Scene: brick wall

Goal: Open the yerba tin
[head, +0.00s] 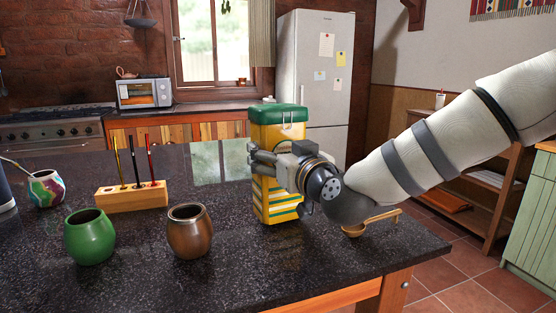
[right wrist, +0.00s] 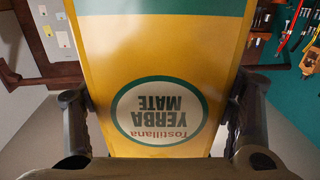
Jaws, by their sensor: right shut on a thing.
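The yerba tin (head: 278,130) is tall and yellow with a green lid (head: 279,112) and stands upright on the dark stone counter. My right gripper (head: 262,160) is shut around the tin's body, below the lid. In the right wrist view the fingers press the tin (right wrist: 160,60) from both sides, and its round "Yerba Mate" label appears upside down. My left gripper is not in view.
A green mate cup (head: 89,238), a brown mate cup (head: 189,232) and a wooden holder with straws (head: 131,197) stand left of the tin. A multicoloured mate (head: 46,188) is at the far left. A wooden scoop (head: 371,222) lies near the counter's right edge.

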